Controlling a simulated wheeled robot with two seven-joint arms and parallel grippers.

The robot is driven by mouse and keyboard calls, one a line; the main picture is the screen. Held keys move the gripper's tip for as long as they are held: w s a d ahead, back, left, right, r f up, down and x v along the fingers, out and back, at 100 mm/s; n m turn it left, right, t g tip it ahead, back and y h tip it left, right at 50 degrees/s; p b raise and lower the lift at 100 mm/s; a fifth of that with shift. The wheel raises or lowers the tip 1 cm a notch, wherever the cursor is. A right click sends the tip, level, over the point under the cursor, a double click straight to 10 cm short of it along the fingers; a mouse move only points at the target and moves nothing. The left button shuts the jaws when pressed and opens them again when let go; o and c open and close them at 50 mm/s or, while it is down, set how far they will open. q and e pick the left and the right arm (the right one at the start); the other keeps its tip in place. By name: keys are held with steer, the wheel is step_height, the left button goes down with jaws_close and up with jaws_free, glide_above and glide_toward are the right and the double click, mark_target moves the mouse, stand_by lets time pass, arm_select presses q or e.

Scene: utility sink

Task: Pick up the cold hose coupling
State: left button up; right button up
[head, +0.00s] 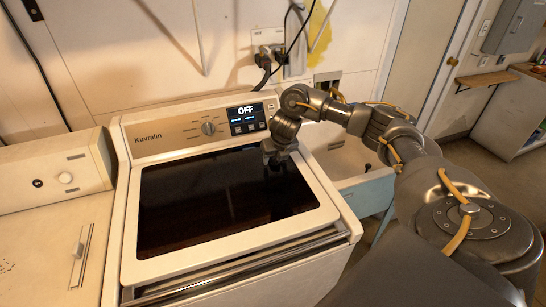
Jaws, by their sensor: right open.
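My right arm reaches in from the right, over the sink. Its gripper (278,160) points down over the back right of the washer's dark glass lid (215,195), close to the control panel. It is open, and I see nothing held in it. On the wall behind the washer is a small labelled outlet box (268,35) with dark fittings (265,54) and hoses at it. The fittings are small, and I cannot tell which one is the cold hose coupling. The gripper is below and in front of them, well apart. My left gripper is not in view.
The white washer's panel (207,127) reads OFF. A second white appliance (55,185) stands at left. A white utility sink (350,165) is right of the washer, partly behind my arm. Black cords hang on the wall. Open floor shows at right, by a wooden shelf (487,79).

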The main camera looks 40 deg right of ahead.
steer(key=shift+c, duration=0.2)
steer(key=c, duration=1)
steer(key=shift+c, duration=0.2)
steer(key=shift+r, duration=0.1)
